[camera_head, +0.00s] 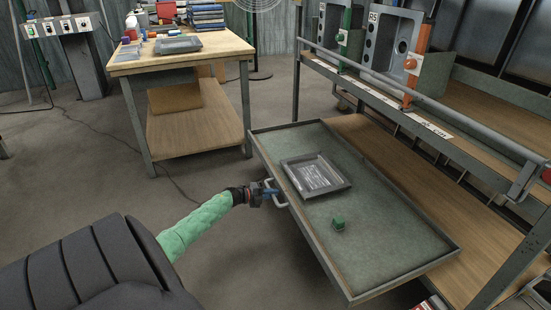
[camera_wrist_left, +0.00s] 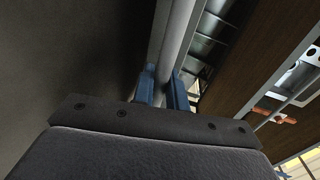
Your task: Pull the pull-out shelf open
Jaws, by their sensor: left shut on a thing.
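The pull-out shelf (camera_head: 390,245) is a grey-green tray with a low metal rim. In the head view it stands out from the rack on the right, well clear of the rack's front. A silver handle (camera_head: 283,204) sits on its left edge. My left gripper (camera_head: 271,192) comes in from the left and is shut on this handle. In the left wrist view the blue fingers (camera_wrist_left: 163,90) lie on both sides of a grey bar, the handle (camera_wrist_left: 177,45). My right gripper is not in view.
The rack (camera_head: 430,128) with wooden boards stands to the right. A wooden table (camera_head: 178,57) with bins and bottles stands at the back left. The floor (camera_head: 70,190) at left is mostly clear.

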